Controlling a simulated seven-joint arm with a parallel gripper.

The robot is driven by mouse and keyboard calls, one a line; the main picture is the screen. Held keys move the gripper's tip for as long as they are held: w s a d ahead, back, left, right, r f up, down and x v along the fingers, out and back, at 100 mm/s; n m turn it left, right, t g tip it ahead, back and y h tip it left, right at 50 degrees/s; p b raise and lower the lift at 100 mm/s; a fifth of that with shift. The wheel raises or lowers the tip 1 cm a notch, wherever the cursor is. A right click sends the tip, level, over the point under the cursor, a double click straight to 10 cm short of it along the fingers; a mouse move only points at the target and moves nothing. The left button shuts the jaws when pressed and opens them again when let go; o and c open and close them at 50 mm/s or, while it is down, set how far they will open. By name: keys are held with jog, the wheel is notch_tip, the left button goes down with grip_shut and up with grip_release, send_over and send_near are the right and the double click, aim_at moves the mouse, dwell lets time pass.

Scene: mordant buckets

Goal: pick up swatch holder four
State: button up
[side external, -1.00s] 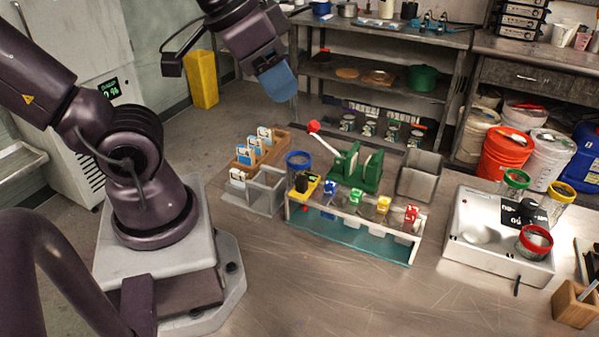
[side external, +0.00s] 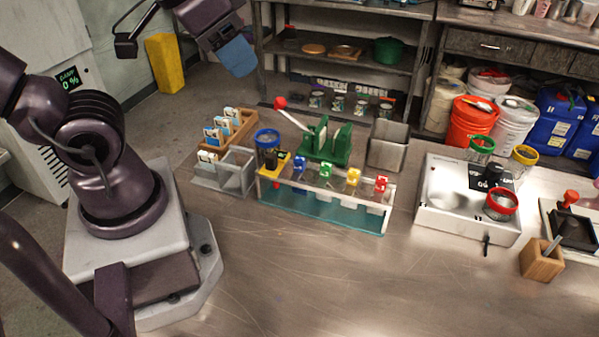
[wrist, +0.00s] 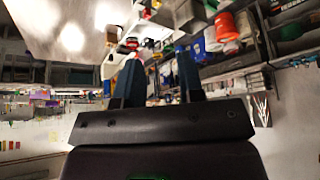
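A rack (side external: 330,212) with a clear upright panel and a teal base stands on the steel table. Along its top sit small coloured holders: a yellow-and-black one (side external: 273,165), a blue one (side external: 299,164), a green one (side external: 325,173), a yellow one (side external: 353,177) and a red one (side external: 381,185). Pale swatches seem to hang below several of them. I cannot read which is number four. My gripper (side external: 238,57) is high above and behind the rack, to its left. In the wrist view its two blue fingers (wrist: 160,78) are apart with nothing between them.
A wooden tray with cards (side external: 240,135) and a grey divided bin (side external: 240,170) stand left of the rack. A blue-rimmed jar (side external: 267,148), a green press (side external: 325,140) and a metal bin (side external: 388,146) stand behind it. A steel box (side external: 450,222) is right. The front table is clear.

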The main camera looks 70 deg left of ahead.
jog(key=m+g+y, duration=0.2)
jog(key=m+y, duration=0.1)
jog(key=m, duration=2.4)
send_near(299, 159)
jog(key=x, duration=0.5)
jog(key=shift+w+d, duration=0.1)
jog(key=shift+d, duration=0.25)
jog(key=shift+g, duration=0.3)
jog(key=shift+a+x, duration=0.15)
jog(key=shift+x, duration=0.95)
jog(key=shift+a+x, duration=0.15)
jog(key=shift+x, duration=0.9)
jog(key=shift+w+a+f, duration=0.15)
jog(key=shift+w+f, duration=0.05)
jog(key=shift+f, duration=0.4)
